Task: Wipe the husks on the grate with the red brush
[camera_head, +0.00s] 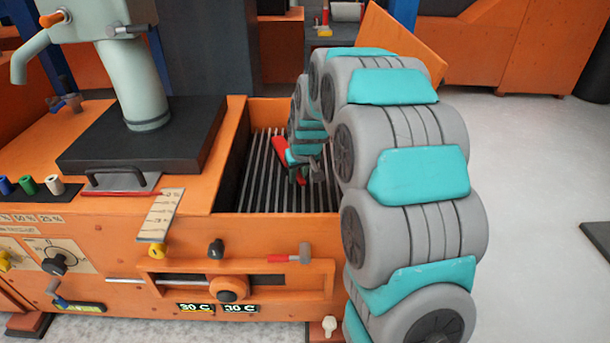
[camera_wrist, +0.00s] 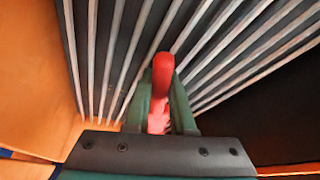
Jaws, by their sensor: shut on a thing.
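The grate (camera_head: 255,185) is a set of pale parallel bars sunk in the orange machine's open bin. It also fills the upper part of the wrist view (camera_wrist: 110,50). My gripper (camera_head: 303,165) is inside the bin, low over the grate. Its green fingers (camera_wrist: 162,98) are shut on the red brush (camera_wrist: 162,72), whose handle stands out between them. Part of the red brush (camera_head: 280,149) also shows in the head view beside my gripper. Its bristles are hidden, and I cannot tell whether they touch the bars. I cannot make out any husks.
Orange bin walls (camera_head: 275,230) close in around the grate. A black plate (camera_head: 145,140) with a pale green column stands left of it. A raised orange panel (camera_head: 405,45) is behind my arm. A red-handled hammer (camera_head: 290,257) is on the front face. Open floor lies right.

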